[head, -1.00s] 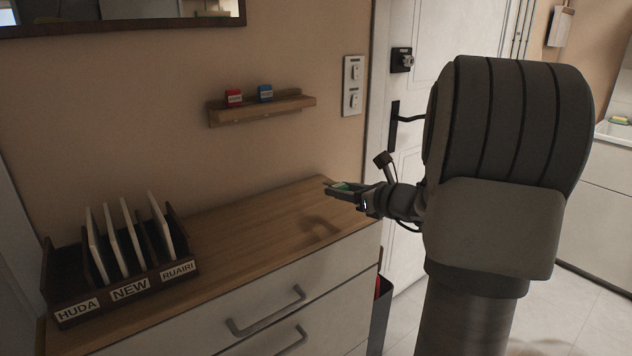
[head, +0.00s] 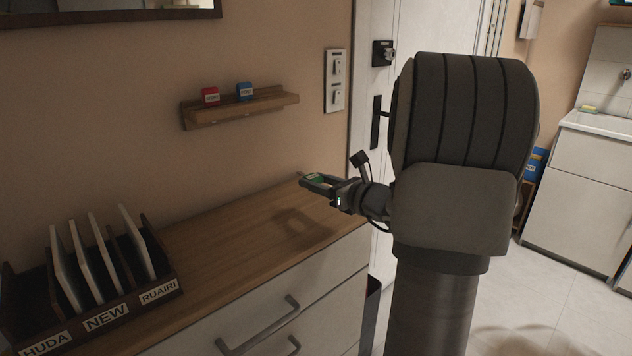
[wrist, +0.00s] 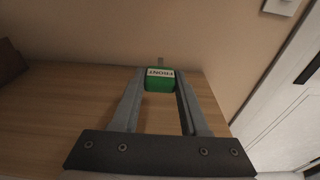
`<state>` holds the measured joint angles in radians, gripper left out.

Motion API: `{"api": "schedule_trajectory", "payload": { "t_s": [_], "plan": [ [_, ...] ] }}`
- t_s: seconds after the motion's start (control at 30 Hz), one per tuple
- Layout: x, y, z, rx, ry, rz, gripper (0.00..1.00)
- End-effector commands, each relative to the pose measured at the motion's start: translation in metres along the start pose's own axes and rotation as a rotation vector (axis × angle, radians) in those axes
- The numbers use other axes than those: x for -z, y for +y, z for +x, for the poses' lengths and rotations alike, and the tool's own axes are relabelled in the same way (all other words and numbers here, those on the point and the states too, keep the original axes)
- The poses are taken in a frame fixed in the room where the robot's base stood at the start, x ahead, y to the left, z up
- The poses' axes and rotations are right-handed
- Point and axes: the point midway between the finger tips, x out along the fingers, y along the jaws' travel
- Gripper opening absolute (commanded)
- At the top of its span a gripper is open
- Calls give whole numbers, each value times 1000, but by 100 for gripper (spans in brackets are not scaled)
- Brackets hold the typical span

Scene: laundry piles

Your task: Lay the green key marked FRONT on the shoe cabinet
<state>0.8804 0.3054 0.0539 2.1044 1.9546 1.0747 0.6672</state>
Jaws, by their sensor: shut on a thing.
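My gripper (head: 316,183) is shut on the green key (wrist: 160,84), whose white label reads FRONT in the wrist view. The key appears apart from the top.
A dark letter rack (head: 110,312) labelled HUDA, NEW and RUAIRI stands at the cabinet's left end. A wall shelf (head: 240,109) bears a red key (head: 210,96) and a blue key (head: 244,91). The middle of the top is clear. A door (head: 364,100) stands right.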

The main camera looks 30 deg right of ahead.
Motion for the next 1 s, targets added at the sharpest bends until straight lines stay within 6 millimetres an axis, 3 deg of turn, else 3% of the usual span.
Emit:
{"api": "schedule_trajectory", "payload": {
  "t_s": [0.27,1.0],
  "plan": [
    [14,0,1,-1,0,1,0],
    [79,0,9,-1,0,1,0]
  ]
}}
